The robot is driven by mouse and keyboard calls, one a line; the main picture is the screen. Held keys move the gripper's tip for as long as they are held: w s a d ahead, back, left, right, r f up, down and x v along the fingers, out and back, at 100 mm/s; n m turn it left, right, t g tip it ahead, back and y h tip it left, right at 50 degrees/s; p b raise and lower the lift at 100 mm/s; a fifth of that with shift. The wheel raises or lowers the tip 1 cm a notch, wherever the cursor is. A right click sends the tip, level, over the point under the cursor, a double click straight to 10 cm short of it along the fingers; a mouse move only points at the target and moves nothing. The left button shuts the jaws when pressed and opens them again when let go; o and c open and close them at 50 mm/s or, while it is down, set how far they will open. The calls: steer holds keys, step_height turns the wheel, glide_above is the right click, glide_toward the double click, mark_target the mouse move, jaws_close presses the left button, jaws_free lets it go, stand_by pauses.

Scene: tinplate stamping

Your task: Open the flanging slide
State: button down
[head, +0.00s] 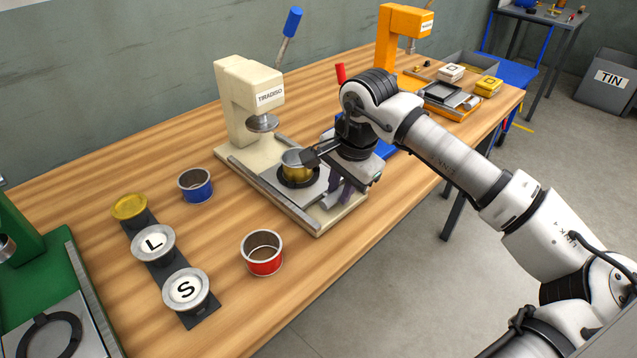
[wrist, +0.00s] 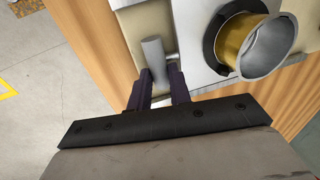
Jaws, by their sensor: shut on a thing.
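The cream press (head: 246,95) carries the flanging slide (head: 312,192), a grey plate on rails at its base. A gold can (head: 297,163) stands in a black ring on the slide, to the front right of the press's round ram (head: 263,122). In the wrist view the can (wrist: 236,42) is open-topped with a silver rim, and the black ring (wrist: 212,40) is around it. My gripper (head: 338,190) is at the slide's right end. In the wrist view my gripper (wrist: 158,88) has its dark fingers on either side of a grey upright handle (wrist: 153,55), shut on it.
A blue can (head: 195,187) and a red can (head: 263,254) stand on the wooden table. A dark strip (head: 200,316) holds a gold lid and discs marked L and S. A green machine (head: 25,240) is at left, an orange press (head: 400,35) behind. Floor is open at right.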

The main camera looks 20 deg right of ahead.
steer(key=shift+s+d, duration=0.3)
steer(key=shift+s, duration=0.5)
steer(key=shift+w, duration=0.1)
steer(key=c, duration=1.3)
jaws_free()
step_height(320, 180, up, 14)
steer(key=s+b, duration=0.1)
steer(key=s, duration=0.1)
steer(key=shift+s+d+f, duration=0.2)
steer(key=shift+s+d, duration=0.05)
steer(key=shift+d, duration=0.15)
